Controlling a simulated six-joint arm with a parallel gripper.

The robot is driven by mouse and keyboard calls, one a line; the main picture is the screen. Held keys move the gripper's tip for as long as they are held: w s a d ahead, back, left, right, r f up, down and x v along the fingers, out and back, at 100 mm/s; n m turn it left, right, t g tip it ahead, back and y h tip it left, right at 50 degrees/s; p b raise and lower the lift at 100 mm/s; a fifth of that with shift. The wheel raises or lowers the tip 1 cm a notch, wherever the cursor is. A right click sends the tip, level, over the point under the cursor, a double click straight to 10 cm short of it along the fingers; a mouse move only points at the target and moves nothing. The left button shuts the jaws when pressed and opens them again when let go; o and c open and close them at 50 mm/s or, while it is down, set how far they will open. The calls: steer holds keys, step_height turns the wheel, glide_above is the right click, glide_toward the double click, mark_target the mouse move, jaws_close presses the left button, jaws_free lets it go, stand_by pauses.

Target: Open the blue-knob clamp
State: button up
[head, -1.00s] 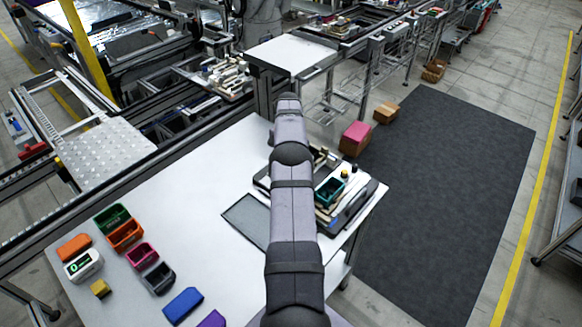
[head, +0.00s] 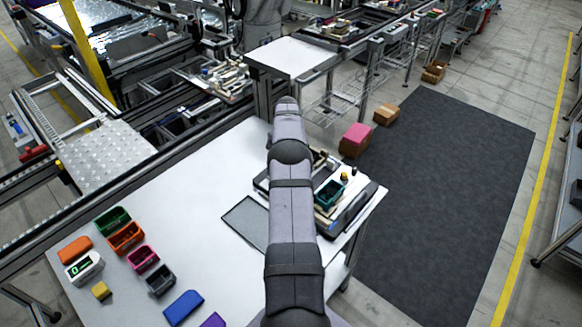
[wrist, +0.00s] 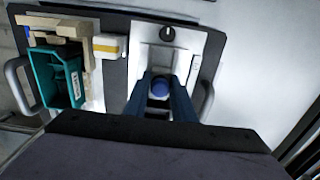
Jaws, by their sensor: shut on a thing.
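The blue knob (wrist: 160,87) of the clamp shows in the wrist view, between the two fingers of my gripper (wrist: 160,92). The fingers are closed on its sides. The clamp sits on a light plate (wrist: 147,52) on the dark pallet fixture (wrist: 215,45). The rest of the clamp is largely hidden by the fingers.
A teal bin (wrist: 62,80) and wooden pieces (wrist: 75,27) sit on the fixture's left side. A black round knob (wrist: 168,33) is beyond the blue one. Coloured bins and blocks stand at the table's (head: 190,210) front left; its middle is clear.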

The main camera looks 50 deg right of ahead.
steer(key=shift+a+p, duration=0.5)
steer(key=shift+a, duration=0.6)
steer(key=o, duration=0.8)
steer(key=shift+r, duration=0.15)
steer(key=shift+r+p, duration=2.05)
steer(key=shift+r, duration=1.8)
